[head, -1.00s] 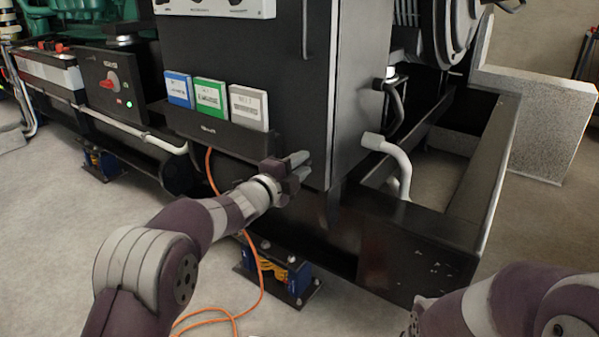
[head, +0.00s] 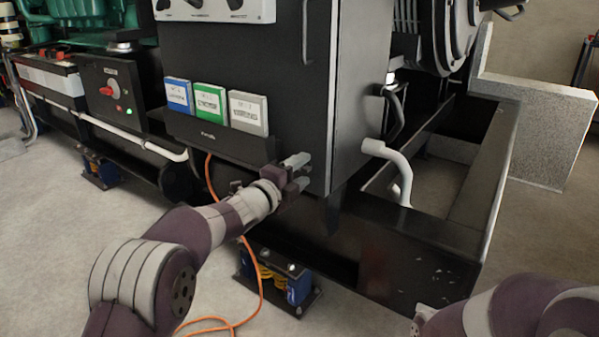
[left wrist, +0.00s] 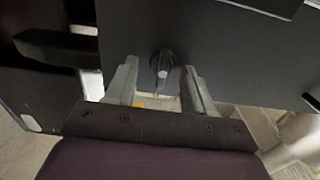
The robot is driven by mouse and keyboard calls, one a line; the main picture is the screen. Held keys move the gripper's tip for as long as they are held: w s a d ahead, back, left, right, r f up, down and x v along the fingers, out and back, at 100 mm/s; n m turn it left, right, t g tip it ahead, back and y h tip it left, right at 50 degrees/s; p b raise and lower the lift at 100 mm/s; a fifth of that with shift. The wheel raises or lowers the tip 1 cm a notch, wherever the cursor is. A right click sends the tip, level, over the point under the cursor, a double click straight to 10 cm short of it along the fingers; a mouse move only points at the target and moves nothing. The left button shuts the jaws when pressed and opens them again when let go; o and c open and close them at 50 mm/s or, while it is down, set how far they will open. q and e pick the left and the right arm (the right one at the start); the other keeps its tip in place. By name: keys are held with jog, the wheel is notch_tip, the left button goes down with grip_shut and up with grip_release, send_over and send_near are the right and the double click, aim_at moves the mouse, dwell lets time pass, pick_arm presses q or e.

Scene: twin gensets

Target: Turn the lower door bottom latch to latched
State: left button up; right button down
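The lower door bottom latch (left wrist: 162,62) is a small dark knob with a pale mark, on the black door (left wrist: 225,50) near its bottom edge. In the left wrist view it stands between and just beyond my left gripper's (left wrist: 157,85) two grey fingertips, which are apart and do not appear to touch it. In the head view my left gripper (head: 297,170) is at the lower corner of the black cabinet (head: 300,90), and the latch cannot be made out there. My right arm shows at the lower right of the head view; its gripper is out of view.
A ledge (head: 215,133) with blue, green and grey booklets juts from the cabinet, left of my left gripper. A black base frame (head: 420,245) and a pale bent pipe (head: 395,165) lie to the right. An orange cable (head: 258,270) hangs to the floor.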

pick_arm(q)
jog(key=shift+r, duration=0.1)
jog(key=shift+s+a, duration=0.25)
jog(key=shift+s, duration=0.05)
jog(key=p+v, duration=0.4)
jog(key=v, duration=0.8)
jog(key=shift+p, duration=0.3)
